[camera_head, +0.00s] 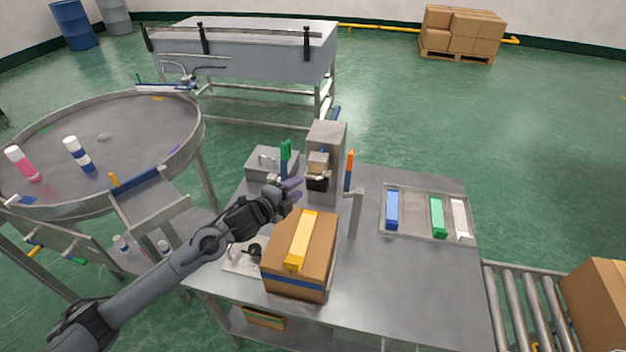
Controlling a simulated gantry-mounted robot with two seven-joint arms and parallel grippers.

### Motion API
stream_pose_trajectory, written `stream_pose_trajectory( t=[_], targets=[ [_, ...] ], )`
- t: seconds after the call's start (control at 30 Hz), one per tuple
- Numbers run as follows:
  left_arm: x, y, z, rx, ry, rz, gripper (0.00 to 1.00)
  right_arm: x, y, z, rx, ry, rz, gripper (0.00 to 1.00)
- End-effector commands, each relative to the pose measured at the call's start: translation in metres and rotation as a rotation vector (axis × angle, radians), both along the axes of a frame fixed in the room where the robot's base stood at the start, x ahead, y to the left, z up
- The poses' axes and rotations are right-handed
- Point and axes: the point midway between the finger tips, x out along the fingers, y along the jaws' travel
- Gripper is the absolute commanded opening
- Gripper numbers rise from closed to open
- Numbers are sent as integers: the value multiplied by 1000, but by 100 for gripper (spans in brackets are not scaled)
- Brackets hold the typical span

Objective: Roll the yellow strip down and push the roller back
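A yellow strip (301,240) lies along the top of a brown cardboard box (318,258) on the metal table, and its near end reaches the box's front edge. My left gripper (294,187) is beyond the box, in front of the grey machine (327,140), and does not touch the strip. Its fingers are small and dark with purplish tips, and I cannot tell whether they are open or shut. I cannot pick out the roller with certainty. My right gripper is not in view.
A tray (411,230) holds blue, green and white blocks at the right. An upright orange-and-blue piece (349,170) stands beside the machine. A round table (110,120) with cans is at left, a roller conveyor (510,310) at right. The table's front right is clear.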

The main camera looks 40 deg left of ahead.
Motion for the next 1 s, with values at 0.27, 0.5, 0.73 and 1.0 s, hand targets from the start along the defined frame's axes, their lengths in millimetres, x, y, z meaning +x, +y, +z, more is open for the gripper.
stream_pose_trajectory(
  t=[0.27, 0.5, 0.73, 1.0],
  targets=[
    [42, 1, -8, -3, -1, 2, 39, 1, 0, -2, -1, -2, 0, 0],
    [71, 2, -15, -3, 1, 1, 39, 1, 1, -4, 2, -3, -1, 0],
    [83, 2, -18, -1, 1, 0, 39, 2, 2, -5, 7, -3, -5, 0],
    [85, 2, -18, 0, 1, 0, 39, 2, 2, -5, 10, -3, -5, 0]
  ],
)
